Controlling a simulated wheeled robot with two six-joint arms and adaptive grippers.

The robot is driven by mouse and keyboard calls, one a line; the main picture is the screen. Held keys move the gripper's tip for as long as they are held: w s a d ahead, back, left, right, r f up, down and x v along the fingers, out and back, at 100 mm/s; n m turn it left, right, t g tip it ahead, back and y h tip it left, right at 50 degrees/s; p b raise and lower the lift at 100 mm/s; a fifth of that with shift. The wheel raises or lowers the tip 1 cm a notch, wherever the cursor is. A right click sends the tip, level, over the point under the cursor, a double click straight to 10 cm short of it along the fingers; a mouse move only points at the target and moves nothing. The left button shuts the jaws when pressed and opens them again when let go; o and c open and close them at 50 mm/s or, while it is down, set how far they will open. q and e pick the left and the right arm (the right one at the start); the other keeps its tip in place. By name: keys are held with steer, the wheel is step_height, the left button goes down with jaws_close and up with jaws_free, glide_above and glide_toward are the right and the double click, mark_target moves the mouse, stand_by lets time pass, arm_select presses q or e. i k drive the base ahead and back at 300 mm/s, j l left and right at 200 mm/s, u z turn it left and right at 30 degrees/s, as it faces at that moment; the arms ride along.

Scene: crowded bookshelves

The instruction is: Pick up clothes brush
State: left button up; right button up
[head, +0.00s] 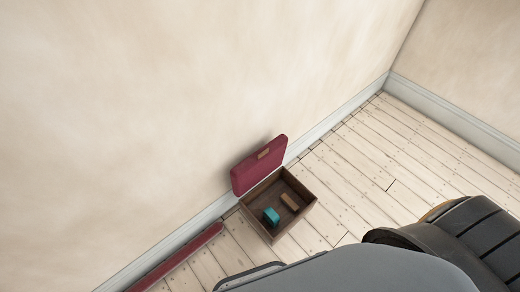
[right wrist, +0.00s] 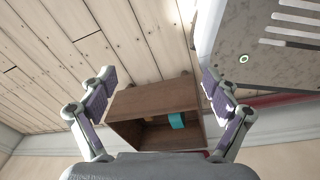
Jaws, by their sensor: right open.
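A brown oblong block (head: 290,202), which looks like the clothes brush, lies inside an open brown wooden box (head: 303,213) on the floor. A teal item (head: 271,216) lies in the same box, to its left; it also shows in the right wrist view (right wrist: 177,120). In the right wrist view the box (right wrist: 152,98) stands ahead, between the spread fingers of my right gripper (right wrist: 159,78). That gripper is open and empty. The brush is hard to make out there, in the box's shaded inside. My left gripper is in neither view.
A dark red lid or cushion (head: 259,165) with a small brown patch stands upright along the box's wall side. A long red strip (head: 178,256) lies along the skirting board (head: 168,247). The plank floor (head: 355,175) right of the box is clear.

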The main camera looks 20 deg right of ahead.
mark_target(289, 203)
steer(key=k+l+z, duration=0.15)
steer(key=k+z, duration=0.25)
steer(key=k+l+z, duration=0.35)
steer(key=i+l, duration=0.2)
steer(key=l, duration=0.2)
steer(key=i+l, duration=0.25)
steer(key=l, duration=0.15)
steer(key=i+l, duration=0.2)
steer(key=l, duration=0.25)
steer(key=l+u, duration=0.15)
steer(key=u, duration=0.25)
steer(key=i+l+u, duration=0.1)
steer(key=u, duration=0.3)
steer(key=l+u, duration=0.2)
steer(key=u, duration=0.15)
